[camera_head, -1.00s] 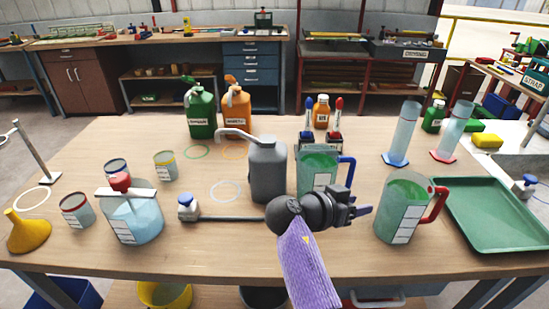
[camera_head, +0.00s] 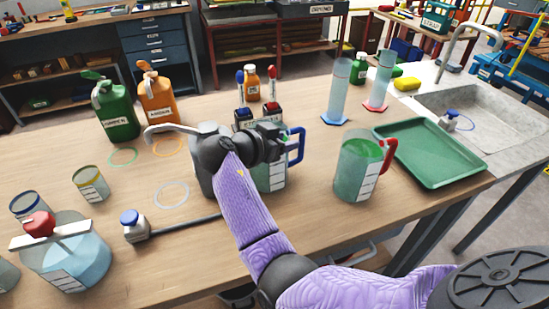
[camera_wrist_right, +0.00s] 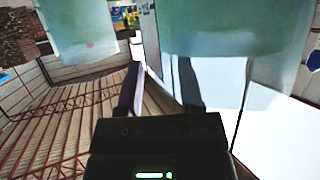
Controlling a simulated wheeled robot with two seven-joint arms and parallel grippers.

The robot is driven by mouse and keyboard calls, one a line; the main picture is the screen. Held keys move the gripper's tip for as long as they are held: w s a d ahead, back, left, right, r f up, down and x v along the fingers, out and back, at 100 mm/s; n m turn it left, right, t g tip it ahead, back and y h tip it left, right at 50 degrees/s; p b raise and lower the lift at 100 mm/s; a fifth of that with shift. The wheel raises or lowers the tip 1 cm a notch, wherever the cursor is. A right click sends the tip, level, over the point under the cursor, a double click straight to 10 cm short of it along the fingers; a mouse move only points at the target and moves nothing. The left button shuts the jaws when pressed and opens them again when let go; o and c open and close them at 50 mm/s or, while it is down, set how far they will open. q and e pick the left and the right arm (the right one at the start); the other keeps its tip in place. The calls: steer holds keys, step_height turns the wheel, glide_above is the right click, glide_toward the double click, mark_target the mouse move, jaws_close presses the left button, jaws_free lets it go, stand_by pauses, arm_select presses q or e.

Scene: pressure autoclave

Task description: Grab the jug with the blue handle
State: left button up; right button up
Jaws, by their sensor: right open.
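The jug with the blue handle (camera_head: 273,178) stands upright on the bench in the head view, with greenish contents. Its blue handle (camera_head: 298,146) is on its right side. My right arm crosses in front and hides the jug's upper left part. My right gripper (camera_head: 282,140) is at the jug's upper part, close to the handle, with its jaws open. In the right wrist view the open fingers (camera_wrist_right: 158,88) have nothing clearly between them. Pale green vessel walls fill the top of that view; I cannot tell which jug each is. My left gripper is not in view.
A jug with a red handle (camera_head: 358,168) stands to the right, beside a green tray (camera_head: 440,180). A grey can (camera_head: 203,178) is close on the left, partly behind my arm. Bottles in a rack (camera_head: 257,122) and two cylinders (camera_head: 338,92) stand behind. The front right bench is clear.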

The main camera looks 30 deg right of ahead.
steer(key=shift+c, duration=0.3)
jaws_close()
stand_by(1.1)
